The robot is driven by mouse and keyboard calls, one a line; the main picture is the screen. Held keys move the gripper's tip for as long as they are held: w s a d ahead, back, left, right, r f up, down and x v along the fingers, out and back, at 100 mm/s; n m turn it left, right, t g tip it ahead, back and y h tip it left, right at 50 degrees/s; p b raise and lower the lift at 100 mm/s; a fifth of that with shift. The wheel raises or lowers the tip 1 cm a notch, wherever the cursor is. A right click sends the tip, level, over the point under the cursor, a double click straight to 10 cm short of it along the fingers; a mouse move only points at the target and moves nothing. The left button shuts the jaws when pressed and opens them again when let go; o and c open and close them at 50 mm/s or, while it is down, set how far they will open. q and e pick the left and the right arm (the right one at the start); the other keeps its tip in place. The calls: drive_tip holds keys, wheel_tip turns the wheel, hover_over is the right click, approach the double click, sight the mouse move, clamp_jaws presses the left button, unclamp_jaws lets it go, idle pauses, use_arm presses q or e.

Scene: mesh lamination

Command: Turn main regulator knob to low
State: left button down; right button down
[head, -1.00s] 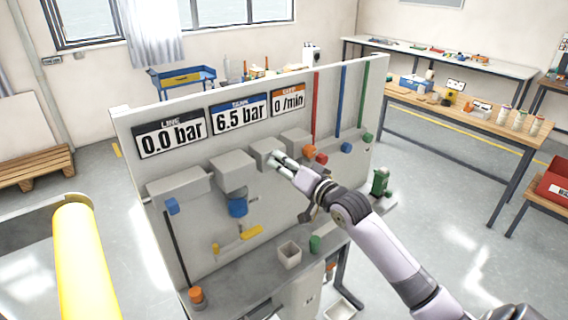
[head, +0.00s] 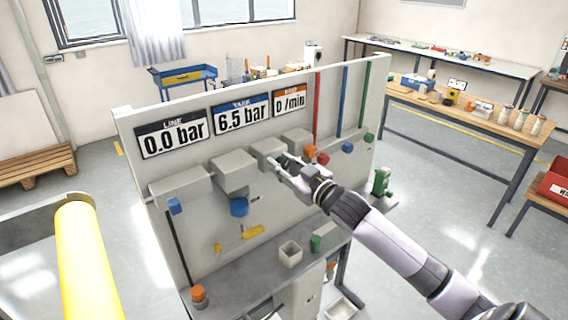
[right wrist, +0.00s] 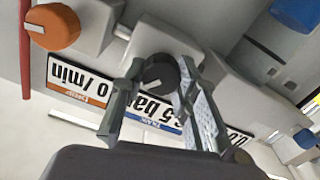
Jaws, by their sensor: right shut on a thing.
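A dark round knob (right wrist: 157,72) with a light pointer mark sits on a pale grey regulator block (right wrist: 165,38) on the panel. In the right wrist view, which looks upside down, the knob is between the two fingers of my right gripper (right wrist: 160,95). The gripper is shut on it. In the head view my right gripper (head: 277,167) is at the front of the grey block (head: 266,152) under the displays, and hides the knob. The displays read LINE 0.0 bar (head: 172,134), TANK 6.5 bar (head: 240,114) and 0 /min (head: 290,100). My left gripper is not in view.
An orange knob (right wrist: 54,26) is beside the gripped one. Other grey blocks (head: 233,176), a blue part (head: 239,207) and yellow handles (head: 252,232) are on the panel. A grey cup (head: 290,253) stands on the shelf below. A yellow bar (head: 84,265) is at lower left.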

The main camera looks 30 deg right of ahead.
drive_tip(key=n, duration=0.4)
drive_tip(key=shift+a+f, duration=0.1)
drive_tip(key=shift+f, duration=0.1)
drive_tip(key=shift+a+f+n, duration=0.1)
drive_tip(key=shift+n, duration=1.7)
drive_tip(key=c, duration=1.2)
unclamp_jaws()
drive_tip(key=shift+c, duration=0.2)
drive_tip(key=shift+s, duration=0.1)
drive_tip(key=shift+s, duration=0.6)
drive_tip(key=s+d, duration=0.1)
drive_tip(key=s, duration=0.9)
drive_tip(key=shift+s, duration=0.35)
